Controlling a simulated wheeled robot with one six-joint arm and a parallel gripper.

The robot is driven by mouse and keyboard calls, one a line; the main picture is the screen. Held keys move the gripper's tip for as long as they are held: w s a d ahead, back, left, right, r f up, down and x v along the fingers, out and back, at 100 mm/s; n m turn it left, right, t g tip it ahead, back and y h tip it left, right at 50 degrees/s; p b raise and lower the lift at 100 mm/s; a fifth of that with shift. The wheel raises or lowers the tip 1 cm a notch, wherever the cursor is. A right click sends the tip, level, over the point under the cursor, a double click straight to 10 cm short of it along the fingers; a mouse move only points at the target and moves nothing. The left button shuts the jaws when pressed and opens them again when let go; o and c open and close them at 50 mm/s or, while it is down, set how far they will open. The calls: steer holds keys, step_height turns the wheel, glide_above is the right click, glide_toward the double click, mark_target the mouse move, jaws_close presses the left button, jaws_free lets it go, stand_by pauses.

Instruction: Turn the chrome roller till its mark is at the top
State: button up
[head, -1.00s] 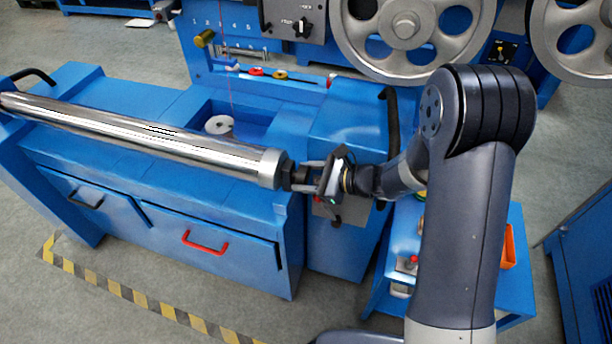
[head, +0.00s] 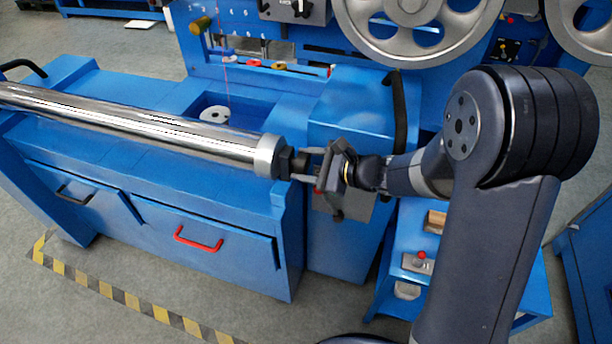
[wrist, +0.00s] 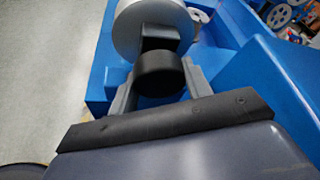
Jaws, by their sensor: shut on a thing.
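The chrome roller (head: 150,125) lies across the blue bench, running from the left edge of the head view to its thicker collar near the middle. A black knob or shaft end (head: 289,163) sticks out of its right end. My gripper (head: 306,165) is at that end, with its fingers reaching left to the black part. In the wrist view the roller's end face (wrist: 152,22) is at the top, and the black end (wrist: 158,74) lies between the two fingers of my gripper (wrist: 157,88). My gripper is shut on it. I cannot make out the roller's mark.
The blue bench (head: 110,178) has drawers with a black handle and a red handle (head: 198,240). Large grey pulley wheels (head: 412,15) stand behind. A blue cart (head: 395,290) with small parts is at the right. Yellow-black tape (head: 130,300) marks the floor in front.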

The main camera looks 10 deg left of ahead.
steer(key=n+t+b, duration=0.1)
steer(key=n+b, duration=0.1)
steer(key=b, duration=0.7)
steer(key=f+n+t+y+b, duration=0.1)
steer(key=n+t+b, duration=0.1)
steer(key=b, duration=0.7)
steer(key=shift+n, duration=0.6)
steer(key=n+b, duration=0.1)
steer(key=b, duration=0.4)
steer(key=shift+r+n+t+y, duration=0.15)
steer(key=shift+n+t+y, duration=0.15)
steer(key=shift+n, duration=0.1)
steer(key=shift+r+n+y+b, duration=0.15)
steer(key=shift+n+y+b, duration=0.15)
steer(key=shift+n+b, duration=0.6)
steer(key=shift+r+t+b, duration=0.15)
steer(key=shift+t+b, duration=0.15)
steer(key=shift+b, duration=0.2)
steer(key=o, duration=1)
steer(key=p+v, duration=0.2)
steer(key=v, duration=0.8)
steer(key=shift+s+d+p, duration=0.15)
steer(key=shift+d+p, duration=0.2)
